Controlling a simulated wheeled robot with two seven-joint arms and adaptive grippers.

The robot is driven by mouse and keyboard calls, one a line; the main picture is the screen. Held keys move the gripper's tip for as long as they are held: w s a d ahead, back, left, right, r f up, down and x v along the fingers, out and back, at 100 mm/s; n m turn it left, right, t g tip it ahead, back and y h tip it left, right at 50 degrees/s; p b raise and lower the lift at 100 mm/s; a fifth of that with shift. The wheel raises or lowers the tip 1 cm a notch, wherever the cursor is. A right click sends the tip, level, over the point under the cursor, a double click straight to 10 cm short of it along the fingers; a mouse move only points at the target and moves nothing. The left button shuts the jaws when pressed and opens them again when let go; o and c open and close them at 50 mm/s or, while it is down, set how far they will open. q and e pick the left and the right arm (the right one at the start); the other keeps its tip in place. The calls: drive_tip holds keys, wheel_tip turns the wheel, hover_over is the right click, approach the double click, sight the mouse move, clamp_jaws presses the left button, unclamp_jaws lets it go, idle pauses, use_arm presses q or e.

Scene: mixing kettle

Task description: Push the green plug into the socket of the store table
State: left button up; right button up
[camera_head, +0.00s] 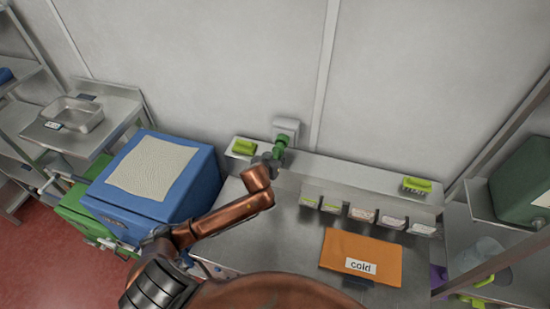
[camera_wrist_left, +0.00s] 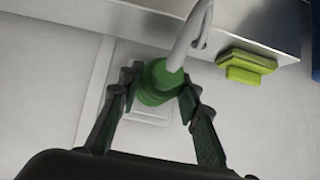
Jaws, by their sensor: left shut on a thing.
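The green plug (camera_head: 281,143) is at the white socket (camera_head: 287,127) on the wall behind the steel store table (camera_head: 290,239). My left gripper (camera_head: 272,157) is shut on the plug. In the left wrist view the plug (camera_wrist_left: 159,82) sits between the two dark fingers of my left gripper (camera_wrist_left: 160,95), with a pale cable running from it. The socket plate (camera_wrist_left: 150,114) shows behind the plug, partly hidden by it. I cannot tell whether the plug is fully seated. My right gripper is not in view.
Green sponges lie on the back ledge, one left of the plug (camera_head: 244,146) and one at the right (camera_head: 417,184). Several small labelled boxes (camera_head: 362,215) and an orange packet marked "cold" (camera_head: 361,256) are right of my arm. A blue box (camera_head: 155,177) stands left.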

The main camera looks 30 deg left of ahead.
sight(278, 151)
use_arm(q)
drive_tip(key=shift+w, duration=0.15)
drive_tip(key=shift+w+a+p, duration=0.2)
drive_tip(key=shift+w, duration=0.6)
drive_tip(key=shift+w+a+p, duration=0.15)
drive_tip(key=shift+w+a, duration=0.05)
drive_tip(key=shift+w, duration=0.55)
drive_tip(key=shift+w+r, duration=0.1)
drive_tip(key=shift+r, duration=0.05)
drive_tip(key=shift+w+a+p, duration=0.1)
drive_tip(key=shift+w+p, duration=0.1)
drive_tip(key=shift+p, duration=0.1)
drive_tip(key=o, duration=1.3)
drive_tip(key=shift+o, duration=0.3)
drive_tip(key=o, duration=0.4)
drive_tip(key=shift+f, duration=0.2)
